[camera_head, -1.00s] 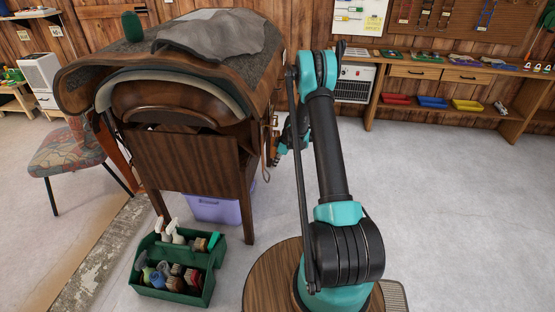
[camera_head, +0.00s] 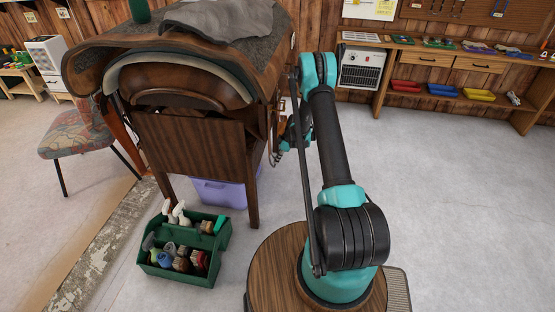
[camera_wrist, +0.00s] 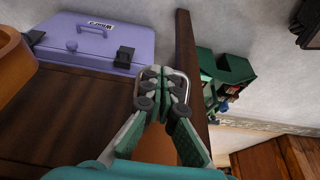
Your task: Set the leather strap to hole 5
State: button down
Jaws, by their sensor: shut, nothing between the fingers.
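My gripper (camera_wrist: 160,88) is shut and empty in the wrist view. A silver rectangular buckle frame (camera_wrist: 185,75) shows around and behind its fingertips; I cannot tell whether they touch. An orange-brown leather piece (camera_wrist: 157,145), seemingly part of the strap, shows between the fingers below the tips. Another orange-brown curved piece (camera_wrist: 14,60) is at the left edge. The strap's holes and tongue are not visible. In the head view, my gripper is mostly hidden beside the right side of the wooden saddle stand (camera_head: 195,150), and the strap cannot be made out clearly.
A saddle (camera_head: 180,85) with a grey cloth (camera_head: 215,17) tops the stand. A lilac box (camera_head: 215,192) sits beneath it. A green grooming tote (camera_head: 190,272) stands in front. A chair (camera_head: 75,135) is left. A workbench (camera_head: 455,62) is back right; the floor between is clear.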

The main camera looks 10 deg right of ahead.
notch_tip(320, 180, down, 6)
jog(key=shift+f, duration=0.1)
dwell(0.4)
